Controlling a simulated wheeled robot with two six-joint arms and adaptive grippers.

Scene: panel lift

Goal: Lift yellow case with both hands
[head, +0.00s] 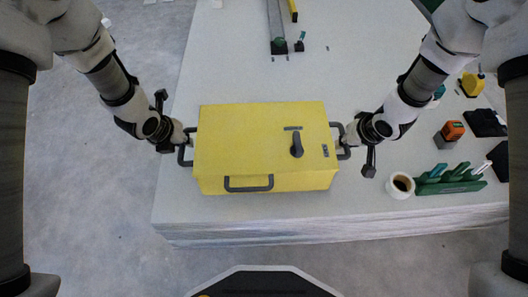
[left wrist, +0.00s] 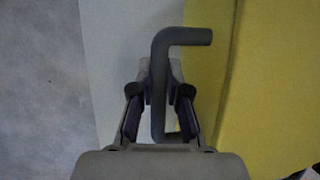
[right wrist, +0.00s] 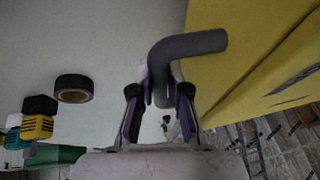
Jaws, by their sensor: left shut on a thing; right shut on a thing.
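The yellow case (head: 240,145) is a box with a dark front handle (head: 248,184), a dark knob on its top and a grey handle on each side. In the head view it is at the front part of the light table. My left gripper (head: 188,134) is shut on the left side handle (left wrist: 160,75), which passes between its fingers in the left wrist view (left wrist: 160,105). My right gripper (head: 344,139) is shut on the right side handle (right wrist: 185,47), between its fingers in the right wrist view (right wrist: 160,95). Whether the case touches the table is hard to tell.
The light table (head: 290,215) has free room behind the case. At the right are a white cup (head: 400,186), a green rack (head: 450,180), an orange item (head: 453,131) and a yellow item (head: 471,84). Metal rails (head: 276,25) lie at the back.

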